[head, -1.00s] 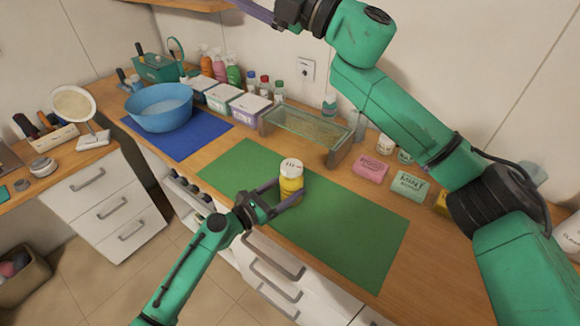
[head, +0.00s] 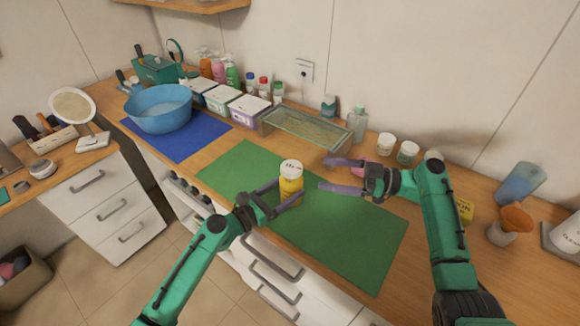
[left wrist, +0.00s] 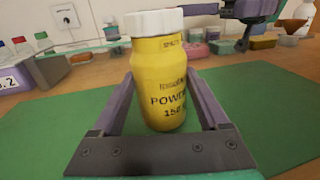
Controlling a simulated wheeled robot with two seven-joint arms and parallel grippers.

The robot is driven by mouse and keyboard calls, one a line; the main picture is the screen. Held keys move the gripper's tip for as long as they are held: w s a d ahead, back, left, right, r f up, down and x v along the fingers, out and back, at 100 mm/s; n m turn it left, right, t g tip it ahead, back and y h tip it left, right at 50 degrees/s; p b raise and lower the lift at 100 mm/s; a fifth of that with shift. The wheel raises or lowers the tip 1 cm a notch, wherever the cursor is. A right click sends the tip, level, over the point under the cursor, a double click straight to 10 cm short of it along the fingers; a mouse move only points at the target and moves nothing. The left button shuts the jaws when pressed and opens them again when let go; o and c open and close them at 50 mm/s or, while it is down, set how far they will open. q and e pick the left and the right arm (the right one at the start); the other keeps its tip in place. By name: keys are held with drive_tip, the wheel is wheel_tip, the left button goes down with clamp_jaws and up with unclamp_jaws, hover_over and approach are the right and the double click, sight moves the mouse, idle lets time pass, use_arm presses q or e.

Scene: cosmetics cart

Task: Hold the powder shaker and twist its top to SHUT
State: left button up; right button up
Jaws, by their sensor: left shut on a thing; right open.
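The powder shaker is a yellow bottle (head: 290,187) with a white top (head: 291,167), upright on the green mat (head: 370,245). My left gripper (head: 279,199) is shut on the yellow body, below the top. In the left wrist view the bottle (left wrist: 160,85) stands between the two fingers, its lettering partly reading "POW", and its white top (left wrist: 152,22) is clear of them. My right gripper (head: 325,176) is open and empty, to the right of the shaker, with its fingers pointing left toward it. Any marks on the top are too small to read.
A blue bowl (head: 158,110) stands on a blue mat at the left. A glass-topped stand (head: 305,127), lidded boxes and several bottles line the back. A pink block (head: 358,170) is partly hidden behind my right gripper. The front of the green mat is clear.

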sight(290, 166)
drive_tip(key=a, duration=0.3)
drive_tip(key=w+a, duration=0.1)
drive_tip(key=a, duration=0.3)
drive_tip(key=w+a, duration=0.1)
drive_tip(key=a, duration=0.2)
drive_tip(key=shift+a, duration=0.35)
drive_tip(key=c, duration=1.4)
